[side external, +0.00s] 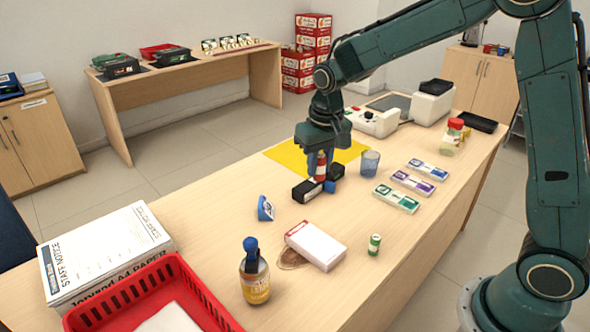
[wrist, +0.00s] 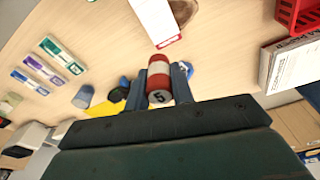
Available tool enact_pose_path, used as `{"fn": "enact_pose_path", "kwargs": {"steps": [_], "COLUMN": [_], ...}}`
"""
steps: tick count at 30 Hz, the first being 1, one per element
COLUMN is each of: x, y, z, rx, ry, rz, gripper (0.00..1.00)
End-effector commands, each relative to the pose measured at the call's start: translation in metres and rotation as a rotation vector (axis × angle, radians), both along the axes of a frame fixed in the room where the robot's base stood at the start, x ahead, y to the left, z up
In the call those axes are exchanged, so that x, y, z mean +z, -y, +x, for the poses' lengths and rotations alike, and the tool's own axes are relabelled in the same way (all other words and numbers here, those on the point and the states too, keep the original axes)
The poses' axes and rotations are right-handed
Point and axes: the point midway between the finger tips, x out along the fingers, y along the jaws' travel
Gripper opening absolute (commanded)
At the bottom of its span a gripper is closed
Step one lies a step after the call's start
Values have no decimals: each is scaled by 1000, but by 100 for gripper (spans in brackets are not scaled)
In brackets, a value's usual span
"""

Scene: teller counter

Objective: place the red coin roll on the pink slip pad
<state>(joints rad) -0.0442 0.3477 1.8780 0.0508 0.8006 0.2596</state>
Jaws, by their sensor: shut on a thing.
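My gripper (side external: 320,168) is shut on the red coin roll (side external: 321,165), a red cylinder with a pale band, held upright above the counter. In the wrist view the roll (wrist: 159,80) sits between both fingers, its grey end marked 5 facing the camera. A white pad with a red edge (side external: 316,246), seemingly the pink slip pad, lies nearer the front, partly over a brown oval; it also shows in the wrist view (wrist: 155,18). The roll is apart from this pad.
A bottle (side external: 254,278), a green roll (side external: 374,244) and a red basket (side external: 150,295) stand around the pad. A blue cup (side external: 370,163) and banded packs (side external: 412,182) are to the right. A yellow sheet (side external: 290,155) lies behind.

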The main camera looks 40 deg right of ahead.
Motion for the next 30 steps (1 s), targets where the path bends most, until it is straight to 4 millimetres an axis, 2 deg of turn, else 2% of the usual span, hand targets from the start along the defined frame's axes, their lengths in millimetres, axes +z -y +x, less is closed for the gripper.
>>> {"fn": "enact_pose_path", "kwargs": {"steps": [4,8,30], "x": [-3,-14,-145], "y": [0,0,0], "z": [0,0,0], "rx": [0,1,2], "ry": [0,-1,-3], "rz": [0,0,1], "gripper": [0,0,0]}}
